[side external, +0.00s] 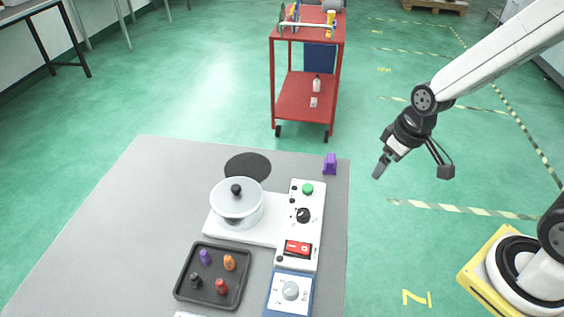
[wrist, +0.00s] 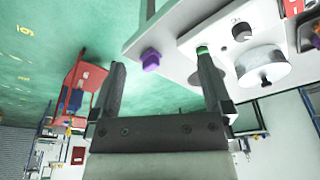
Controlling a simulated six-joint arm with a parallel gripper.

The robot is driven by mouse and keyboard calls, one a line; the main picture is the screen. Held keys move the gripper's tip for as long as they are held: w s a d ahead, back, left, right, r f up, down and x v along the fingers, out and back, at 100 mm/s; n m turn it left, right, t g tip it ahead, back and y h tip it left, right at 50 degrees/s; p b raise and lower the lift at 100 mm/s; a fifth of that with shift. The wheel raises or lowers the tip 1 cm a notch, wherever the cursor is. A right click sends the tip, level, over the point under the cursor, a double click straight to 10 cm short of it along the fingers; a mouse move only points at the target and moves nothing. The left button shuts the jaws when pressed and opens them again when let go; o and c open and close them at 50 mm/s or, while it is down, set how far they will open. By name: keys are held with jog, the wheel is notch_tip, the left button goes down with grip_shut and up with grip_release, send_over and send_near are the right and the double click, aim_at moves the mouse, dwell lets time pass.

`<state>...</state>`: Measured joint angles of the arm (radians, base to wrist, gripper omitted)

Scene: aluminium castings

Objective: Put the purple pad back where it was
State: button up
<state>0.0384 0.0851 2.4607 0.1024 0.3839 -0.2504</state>
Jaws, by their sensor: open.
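A purple block (side external: 330,164), likely the pad, stands on the grey table (side external: 150,200) near its far right corner. It also shows in the wrist view (wrist: 151,59), in the gap between my fingers but beyond them. A smaller purple piece (side external: 205,257) stands in the black tray (side external: 208,297) with orange, red and dark pieces. My gripper (side external: 380,168) is open and empty, in the air right of the table edge and apart from the purple block. Both fingers show in the wrist view (wrist: 160,75).
A white device with a green button (side external: 307,189), a knob and a red switch stands near the table's right edge. A lidded pot (side external: 237,205) is left of it, by a dark disc (side external: 248,166). A red cart (side external: 305,95) stands beyond. The table's left side is clear.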

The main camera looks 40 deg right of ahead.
jog(key=shift+s+a+m, duration=0.15)
jog(key=shift+s+m, duration=0.2)
jog(key=shift+s, duration=0.35)
jog(key=shift+s+a+m, duration=0.1)
jog(key=shift+s+m, duration=0.25)
jog(key=shift+s, duration=0.35)
